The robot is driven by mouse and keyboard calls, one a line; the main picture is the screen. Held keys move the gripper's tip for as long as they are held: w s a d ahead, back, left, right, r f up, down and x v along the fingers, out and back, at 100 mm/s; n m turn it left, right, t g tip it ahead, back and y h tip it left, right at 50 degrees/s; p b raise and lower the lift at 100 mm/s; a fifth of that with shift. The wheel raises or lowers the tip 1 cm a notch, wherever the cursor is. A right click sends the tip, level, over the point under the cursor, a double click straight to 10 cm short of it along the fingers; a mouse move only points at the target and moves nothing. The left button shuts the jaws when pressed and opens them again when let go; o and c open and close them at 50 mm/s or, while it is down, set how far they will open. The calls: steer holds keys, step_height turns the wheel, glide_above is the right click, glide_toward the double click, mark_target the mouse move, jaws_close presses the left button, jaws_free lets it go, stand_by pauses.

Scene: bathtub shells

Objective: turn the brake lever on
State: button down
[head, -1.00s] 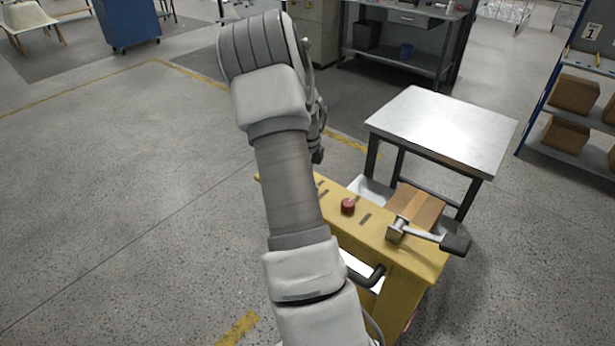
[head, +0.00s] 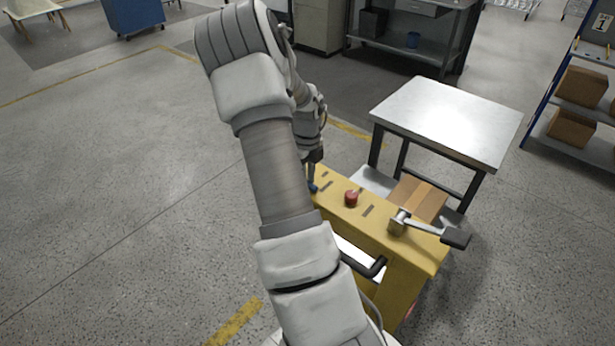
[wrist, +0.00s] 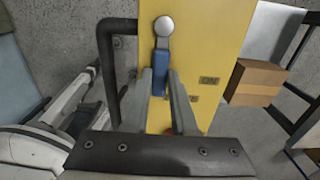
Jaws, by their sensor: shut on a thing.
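A lever with a blue handle (wrist: 160,75) and a round silver pivot (wrist: 164,25) sits on the yellow panel (wrist: 205,40) in the wrist view. My gripper (wrist: 160,84) is shut on the blue handle, with one finger on each side. An "ON" label (wrist: 209,80) is on the panel to the right of the handle, with a second label below it that is too small to read. In the head view a bit of the blue handle (head: 312,187) shows at the left end of the yellow cart top (head: 378,222), below my gripper (head: 315,160), partly hidden by my arm.
A red button (head: 351,198) and a crank with a dark grip (head: 455,238) are on the cart top. A black bar handle (head: 365,268) juts from its near side. A cardboard box (head: 418,198) and a metal table (head: 448,120) stand behind. Floor at left is clear.

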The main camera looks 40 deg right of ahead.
steer(key=c, duration=0.7)
jaws_free()
step_height(320, 180, up, 18)
steer(key=shift+f, duration=0.25)
steer(key=shift+a, duration=0.15)
